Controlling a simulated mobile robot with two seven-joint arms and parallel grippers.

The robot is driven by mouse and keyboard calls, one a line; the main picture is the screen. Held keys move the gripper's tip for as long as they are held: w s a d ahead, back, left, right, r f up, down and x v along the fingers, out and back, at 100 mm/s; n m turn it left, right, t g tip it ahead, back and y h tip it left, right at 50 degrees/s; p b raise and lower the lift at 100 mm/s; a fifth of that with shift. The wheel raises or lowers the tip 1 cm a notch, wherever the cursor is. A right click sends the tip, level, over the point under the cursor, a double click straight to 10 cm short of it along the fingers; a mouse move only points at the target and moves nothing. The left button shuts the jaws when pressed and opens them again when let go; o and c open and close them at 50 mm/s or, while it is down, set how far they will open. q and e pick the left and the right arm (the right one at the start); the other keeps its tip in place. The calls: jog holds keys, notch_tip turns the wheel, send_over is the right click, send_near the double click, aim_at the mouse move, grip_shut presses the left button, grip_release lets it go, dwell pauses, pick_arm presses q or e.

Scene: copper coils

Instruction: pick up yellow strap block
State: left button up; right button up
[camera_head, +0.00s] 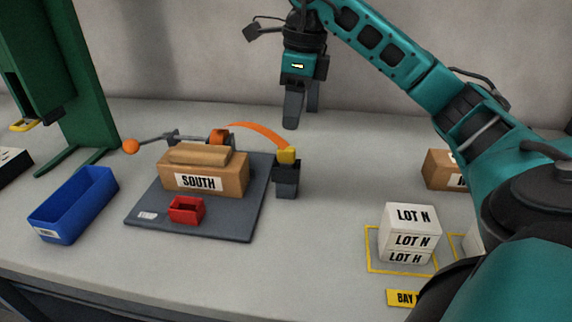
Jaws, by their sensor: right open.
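The yellow strap block (287,155) sits on top of a small dark grey stand (286,183), right of the grey board. An orange strap (258,131) arches from a spool behind the box to the block. My right gripper (301,112) hangs fingers down above the table, behind the block and slightly to its right. It is open and empty, apart from the block. My left gripper does not show.
A cardboard box marked SOUTH (222,180) and a red bin (186,210) sit on the grey board (240,222). A blue bin (70,204) is left, by a green stand (85,80). White LOT boxes (411,222) stand right. Table between is clear.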

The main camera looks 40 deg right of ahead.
aim_at(287, 147)
notch_tip(287, 147, down, 4)
jog(key=shift+w+a+r+b, duration=0.15)
jog(key=shift+r+b, duration=0.1)
jog(key=shift+b, duration=0.1)
jog(key=f, duration=0.3)
jog(key=a+f+b, duration=0.1)
jog(key=f, duration=0.1)
jog(key=shift+w+f, duration=0.1)
jog(key=shift+w, duration=0.05)
grip_shut()
